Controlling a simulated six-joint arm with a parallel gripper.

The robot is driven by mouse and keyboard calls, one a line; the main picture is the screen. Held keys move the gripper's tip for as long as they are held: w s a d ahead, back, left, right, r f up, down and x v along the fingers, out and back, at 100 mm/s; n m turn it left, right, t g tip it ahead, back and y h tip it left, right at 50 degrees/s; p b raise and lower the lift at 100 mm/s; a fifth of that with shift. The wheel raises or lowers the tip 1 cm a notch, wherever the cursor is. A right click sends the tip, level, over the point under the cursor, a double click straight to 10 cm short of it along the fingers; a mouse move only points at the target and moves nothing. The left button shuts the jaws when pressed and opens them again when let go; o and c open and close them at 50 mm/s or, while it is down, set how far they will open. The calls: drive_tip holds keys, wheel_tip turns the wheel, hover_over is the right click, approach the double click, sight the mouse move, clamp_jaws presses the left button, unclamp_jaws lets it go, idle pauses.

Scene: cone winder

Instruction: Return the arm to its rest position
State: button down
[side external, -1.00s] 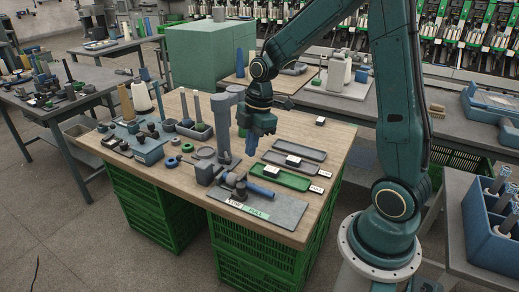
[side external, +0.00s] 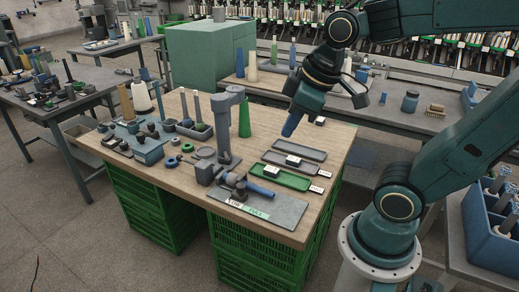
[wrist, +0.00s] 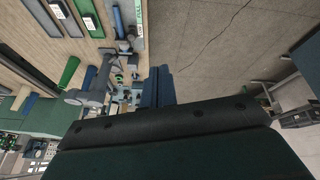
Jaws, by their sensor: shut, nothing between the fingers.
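My gripper (side external: 291,126) is shut and empty. It hangs tilted, above the back right part of the wooden table (side external: 262,138), clear of the trays. In the wrist view its blue fingers (wrist: 158,86) lie together with nothing between them. My arm is folded back to the right, with its elbow outside the right edge of the side view.
A grey stand (side external: 224,130) rises mid-table, with a green cone (side external: 244,118) behind it. A green tray (side external: 280,177) and grey trays lie on the right. A blue crate (side external: 485,230) stands far right.

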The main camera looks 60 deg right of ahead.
drive_tip(key=shift+s+a+r+m+t, duration=0.2)
drive_tip(key=shift+s+m, duration=0.35)
drive_tip(key=shift+s, duration=0.25)
drive_tip(key=shift+s+a+r+m+t, duration=0.1)
drive_tip(key=shift+s+r+m+t, duration=0.1)
drive_tip(key=shift+s+m, duration=0.5)
drive_tip(key=shift+s+a+r+m+t, duration=0.1)
drive_tip(key=shift+s+m+t, duration=0.2)
drive_tip(key=shift+s, duration=0.65)
